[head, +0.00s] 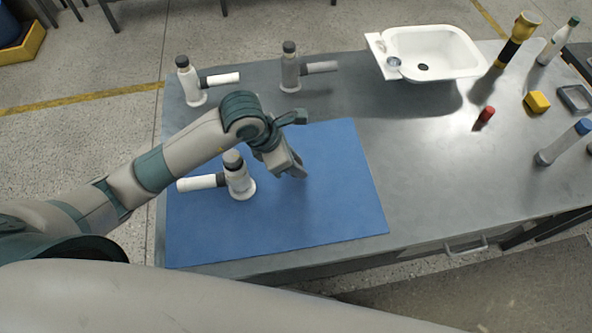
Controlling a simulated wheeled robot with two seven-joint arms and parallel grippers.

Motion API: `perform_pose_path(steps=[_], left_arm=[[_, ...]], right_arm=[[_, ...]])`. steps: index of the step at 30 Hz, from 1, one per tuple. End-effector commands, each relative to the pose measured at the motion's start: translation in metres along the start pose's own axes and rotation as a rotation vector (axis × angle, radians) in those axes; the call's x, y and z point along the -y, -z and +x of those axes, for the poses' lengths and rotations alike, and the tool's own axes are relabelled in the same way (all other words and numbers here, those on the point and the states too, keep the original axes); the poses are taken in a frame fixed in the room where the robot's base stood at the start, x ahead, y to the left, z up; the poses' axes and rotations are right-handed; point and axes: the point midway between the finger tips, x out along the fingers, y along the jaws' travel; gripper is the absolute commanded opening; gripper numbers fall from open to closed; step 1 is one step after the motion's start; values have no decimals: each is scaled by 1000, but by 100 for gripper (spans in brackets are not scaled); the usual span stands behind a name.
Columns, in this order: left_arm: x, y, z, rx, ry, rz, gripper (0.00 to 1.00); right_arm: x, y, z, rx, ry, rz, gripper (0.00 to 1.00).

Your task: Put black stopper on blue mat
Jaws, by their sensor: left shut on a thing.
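The blue mat (325,215) lies flat on the left part of the grey bench. My left gripper (299,174) reaches in from the left and points down, low over the middle of the mat. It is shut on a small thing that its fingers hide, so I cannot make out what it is. A round dark spot (423,67) shows in the floor of the white tub; I cannot tell if it is a stopper or an open drain. My right gripper is not in view.
A white black-capped fitting (239,181) stands on the mat, left of my gripper. Two similar fittings, one white (190,84) and one grey (290,72), stand behind it. The white tub (465,54) sits at the back. The mat's right and front parts are clear.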

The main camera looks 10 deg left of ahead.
Motion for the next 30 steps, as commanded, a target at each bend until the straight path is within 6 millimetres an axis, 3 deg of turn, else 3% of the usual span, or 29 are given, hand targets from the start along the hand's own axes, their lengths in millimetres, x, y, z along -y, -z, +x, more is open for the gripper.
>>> perform_pose_path(steps=[9, 25, 26, 27, 28, 30], left_arm=[[0, 16, 34, -1, 1, -1, 3], [0, 17, 38, 0, 0, 0, 3], [0, 17, 38, 0, 0, 0, 27], [0, 17, 38, 0, 0, 0, 36], [0, 17, 38, 0, 0, 0, 43], [0, 17, 38, -1, 0, 0, 43]], right_arm=[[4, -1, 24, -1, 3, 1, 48], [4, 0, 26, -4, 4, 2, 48], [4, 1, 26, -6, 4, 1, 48], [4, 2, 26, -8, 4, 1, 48], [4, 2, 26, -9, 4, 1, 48], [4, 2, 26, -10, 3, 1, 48]])
